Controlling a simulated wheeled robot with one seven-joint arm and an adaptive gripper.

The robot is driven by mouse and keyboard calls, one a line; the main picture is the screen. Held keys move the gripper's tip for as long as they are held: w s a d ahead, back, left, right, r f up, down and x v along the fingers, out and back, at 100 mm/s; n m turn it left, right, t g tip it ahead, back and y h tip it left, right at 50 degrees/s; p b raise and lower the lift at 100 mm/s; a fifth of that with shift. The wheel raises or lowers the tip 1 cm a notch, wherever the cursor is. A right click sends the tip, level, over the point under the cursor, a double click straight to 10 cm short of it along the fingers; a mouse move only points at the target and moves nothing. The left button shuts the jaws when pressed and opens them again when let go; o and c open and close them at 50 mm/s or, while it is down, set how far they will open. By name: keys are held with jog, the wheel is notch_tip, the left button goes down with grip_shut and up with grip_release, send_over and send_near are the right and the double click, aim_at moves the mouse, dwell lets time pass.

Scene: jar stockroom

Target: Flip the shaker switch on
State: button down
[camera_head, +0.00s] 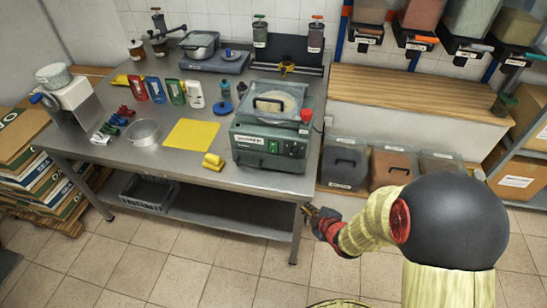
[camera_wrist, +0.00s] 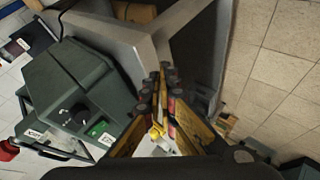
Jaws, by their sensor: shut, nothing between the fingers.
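The shaker (camera_head: 246,156) is a green box-shaped machine at the right end of the steel table, with a clear-lidded tray and a red knob on top. Its green switch (camera_head: 273,146) is on the front panel, beside a black dial. In the wrist view the shaker (camera_wrist: 62,72) is at the left, turned on its side, with the green switch (camera_wrist: 97,128) facing my gripper's side. I cannot tell the switch's position. My gripper (camera_head: 309,210) is shut and empty, by the table's front right leg, below and right of the shaker. Its closed fingertips (camera_wrist: 164,72) are apart from the shaker.
The steel table's (camera_head: 190,175) front edge and leg are close to my gripper. A yellow cloth (camera_head: 191,135) and a yellow block (camera_head: 213,161) lie left of the shaker. Lidded bins (camera_head: 343,163) stand on the right. The tiled floor in front is clear.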

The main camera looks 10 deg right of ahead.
aim_at(273, 147)
jog(key=w+a+r+n+t+y, duration=0.4)
jog(key=r+n, duration=0.4)
jog(key=r, duration=0.4)
jog(key=a+t, duration=0.1)
jog(key=a, duration=0.1)
jog(key=shift+w+a+t+y, duration=0.2)
jog(key=shift+a+t+y, duration=0.1)
jog(key=shift+a+y, duration=0.1)
jog(key=shift+w, duration=0.1)
jog(key=w+d+b+x, duration=0.1)
jog(key=d+b+x, duration=0.1)
jog(key=x, duration=1)
jog(key=shift+w+d+b, duration=0.2)
jog(key=shift+w+b, duration=0.1)
jog(key=shift+b, duration=0.4)
jog(key=shift+f, duration=0.1)
